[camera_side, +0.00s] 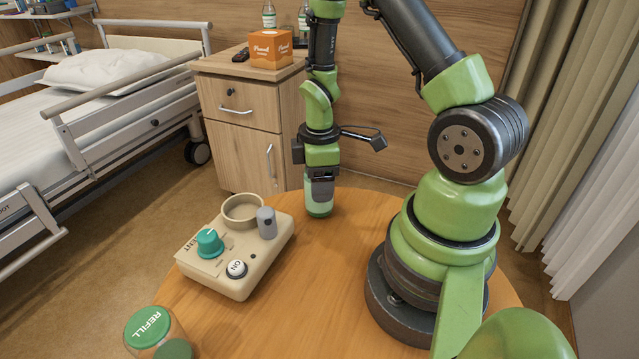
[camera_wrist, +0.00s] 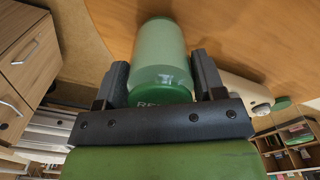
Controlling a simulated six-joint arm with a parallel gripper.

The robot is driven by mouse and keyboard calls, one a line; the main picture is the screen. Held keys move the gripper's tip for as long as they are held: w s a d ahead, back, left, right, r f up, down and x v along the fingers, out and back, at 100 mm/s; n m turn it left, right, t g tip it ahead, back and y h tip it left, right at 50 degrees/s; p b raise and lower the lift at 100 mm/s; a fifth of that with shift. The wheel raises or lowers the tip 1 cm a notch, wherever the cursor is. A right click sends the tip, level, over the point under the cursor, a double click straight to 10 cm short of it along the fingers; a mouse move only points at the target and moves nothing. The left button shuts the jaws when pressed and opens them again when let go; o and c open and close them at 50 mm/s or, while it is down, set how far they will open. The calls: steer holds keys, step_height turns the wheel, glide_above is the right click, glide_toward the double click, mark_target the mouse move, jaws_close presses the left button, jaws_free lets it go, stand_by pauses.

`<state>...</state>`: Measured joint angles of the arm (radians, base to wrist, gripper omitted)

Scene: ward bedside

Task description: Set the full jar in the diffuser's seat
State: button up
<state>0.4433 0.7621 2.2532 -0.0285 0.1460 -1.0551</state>
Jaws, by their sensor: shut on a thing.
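My gripper (camera_side: 320,188) points down over the table, shut on a jar (camera_side: 318,207) of pale green content. In the wrist view the jar (camera_wrist: 160,48) sits between my gripper's fingers (camera_wrist: 162,70), its green lid nearest the camera. Whether its base touches the table I cannot tell. The cream diffuser (camera_side: 228,279) lies left of the jar, with an empty round seat (camera_side: 243,208) at its back. It has a teal knob, a grey post and a white ON button. A clear jar with a green REFILL lid (camera_side: 149,326) stands at the table's front left.
The round wooden table (camera_side: 310,310) is clear between the diffuser and my base. The grey post (camera_side: 266,222) rises right beside the seat. Behind the table stand a bedside cabinet (camera_side: 236,146) with an orange box (camera_side: 271,48) and a bed (camera_side: 95,110) at left.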

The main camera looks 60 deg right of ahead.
steer(key=r, duration=0.9)
steer(key=shift+w+a, duration=0.15)
steer(key=shift+w, duration=0.2)
steer(key=w+a+r+n, duration=0.3)
steer(key=w+a, duration=0.2)
steer(key=n, duration=0.1)
glide_above(245, 214)
steer(key=shift+f, duration=3.2)
steer(key=shift+f, duration=0.55)
steer(key=o, duration=1.3)
step_height(245, 214, up, 8)
